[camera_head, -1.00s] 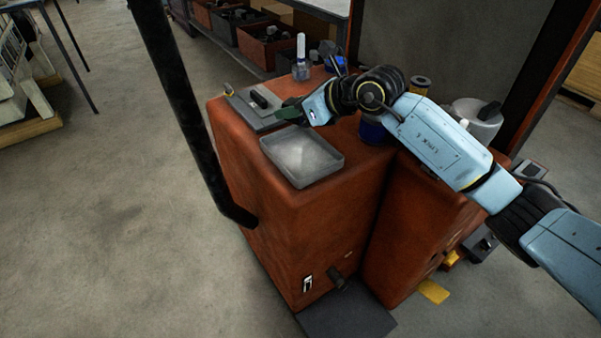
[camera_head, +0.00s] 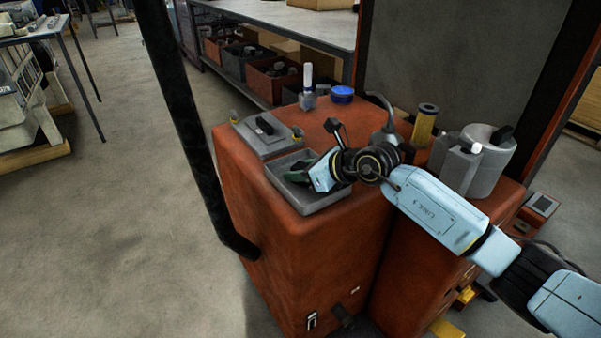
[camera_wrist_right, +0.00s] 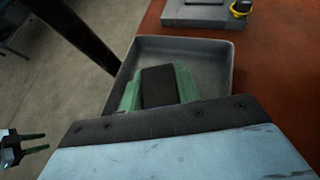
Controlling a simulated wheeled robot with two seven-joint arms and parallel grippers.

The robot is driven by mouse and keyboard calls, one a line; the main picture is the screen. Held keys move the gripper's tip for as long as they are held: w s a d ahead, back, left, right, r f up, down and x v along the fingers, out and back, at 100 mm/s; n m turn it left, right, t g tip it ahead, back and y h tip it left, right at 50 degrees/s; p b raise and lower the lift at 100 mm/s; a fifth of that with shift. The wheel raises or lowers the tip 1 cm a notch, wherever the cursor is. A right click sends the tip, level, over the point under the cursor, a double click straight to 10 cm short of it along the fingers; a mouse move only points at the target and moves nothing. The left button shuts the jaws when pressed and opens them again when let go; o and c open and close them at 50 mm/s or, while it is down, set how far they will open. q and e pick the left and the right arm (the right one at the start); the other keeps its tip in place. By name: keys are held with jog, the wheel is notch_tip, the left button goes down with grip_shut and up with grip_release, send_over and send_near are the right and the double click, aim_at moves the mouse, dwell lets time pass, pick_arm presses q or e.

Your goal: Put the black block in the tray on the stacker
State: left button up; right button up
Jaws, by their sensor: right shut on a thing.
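The grey tray (camera_head: 312,207) sits on the front of the red stacker (camera_head: 262,220). My right gripper (camera_head: 297,174) is over the tray, with its green fingertips inside the tray's outline. In the right wrist view it is shut on the black block (camera_wrist_right: 158,86), which sits between the green fingers above the tray (camera_wrist_right: 220,62). I cannot tell whether the block touches the tray floor. The block is hard to make out in the head view. My left gripper (camera_wrist_right: 36,143) shows at the left edge of the right wrist view, fingers apart and empty.
A grey plate with a black handle (camera_head: 264,126) lies behind the tray. A bottle (camera_head: 308,90), a blue lid (camera_head: 342,95), a yellow-black cylinder (camera_head: 424,122) and grey canisters (camera_head: 456,165) stand further back and right. A black post (camera_head: 180,110) rises at the left.

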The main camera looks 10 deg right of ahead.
pick_arm(q)
jog(key=shift+r, duration=0.15)
pick_arm(e)
jog(key=shift+f, duration=0.1)
jog(key=o, duration=1)
pick_arm(q)
jog(key=shift+r, duration=0.1)
pick_arm(e)
jog(key=shift+r, duration=0.25)
jog(key=p+v, duration=0.3)
jog(key=v, duration=0.8)
jog(key=shift+f, duration=0.15)
pick_arm(q)
jog(key=a+f, duration=0.3)
jog(key=f, duration=0.4)
jog(key=shift+s+f, duration=0.25)
jog(key=shift+f, duration=0.1)
pick_arm(e)
jog(key=shift+s+d+r, duration=0.25)
jog(key=shift+s+d, duration=0.05)
jog(key=shift+s, duration=0.05)
